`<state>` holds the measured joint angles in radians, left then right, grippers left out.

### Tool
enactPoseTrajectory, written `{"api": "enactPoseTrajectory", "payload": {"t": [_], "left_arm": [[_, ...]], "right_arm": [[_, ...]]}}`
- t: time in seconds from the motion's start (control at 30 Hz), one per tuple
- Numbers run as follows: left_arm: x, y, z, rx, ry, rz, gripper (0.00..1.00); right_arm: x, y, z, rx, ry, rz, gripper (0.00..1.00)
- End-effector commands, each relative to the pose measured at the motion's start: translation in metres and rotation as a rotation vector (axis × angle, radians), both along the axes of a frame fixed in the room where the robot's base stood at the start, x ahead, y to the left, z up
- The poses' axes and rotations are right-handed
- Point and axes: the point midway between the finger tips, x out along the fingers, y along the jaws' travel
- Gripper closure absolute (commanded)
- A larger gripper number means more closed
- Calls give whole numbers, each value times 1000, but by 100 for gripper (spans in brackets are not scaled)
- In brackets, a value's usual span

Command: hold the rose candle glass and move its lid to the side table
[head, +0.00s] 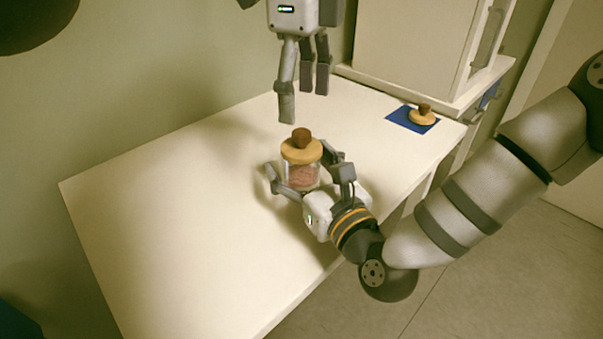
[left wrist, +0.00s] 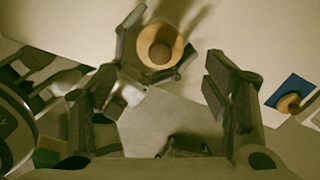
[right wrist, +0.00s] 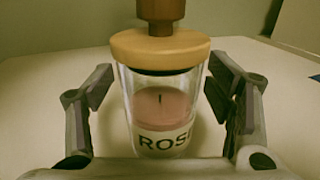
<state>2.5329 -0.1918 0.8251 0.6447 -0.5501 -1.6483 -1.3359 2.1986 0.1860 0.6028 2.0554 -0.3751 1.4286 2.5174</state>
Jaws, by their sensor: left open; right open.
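The rose candle glass (head: 301,174) stands upright on the white table, with pink wax inside. In the right wrist view its label reads "ROS" on the glass (right wrist: 162,105). Its wooden lid (head: 301,150) with a brown knob sits on top; the lid also shows in the left wrist view (left wrist: 160,46). My right gripper (head: 305,172) is open, its fingers on either side of the glass; the right wrist view shows gaps on both sides. My left gripper (head: 305,106) is open and empty, above and behind the lid, pointing down.
A similar wooden lid (head: 422,116) with a knob lies on a blue mat (head: 400,118) at the table's right end. A pale cabinet (head: 410,45) stands behind it. The table's left part (head: 150,220) is clear.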

Motion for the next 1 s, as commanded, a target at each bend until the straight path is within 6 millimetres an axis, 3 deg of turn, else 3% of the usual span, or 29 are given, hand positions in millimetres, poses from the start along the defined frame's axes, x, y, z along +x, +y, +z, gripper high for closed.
{"api": "enactPoseTrajectory", "payload": {"t": [0.2,0.5,0.53,0.57,0.73,1.0], "left_arm": [[0,0,0,0,0,0,30],[0,0,0,0,0,0,30],[0,0,0,0,0,0,30],[0,0,0,0,0,-1,23],[-4,5,7,33,-60,-186,22],[-35,5,30,174,-278,-903,22]], "right_arm": [[0,0,0,0,0,0,28],[0,0,0,-1,0,0,96],[0,0,0,-1,0,0,100],[0,0,0,-1,0,0,100],[0,0,-1,-2,1,0,100],[0,0,-1,-2,1,0,100]]}}
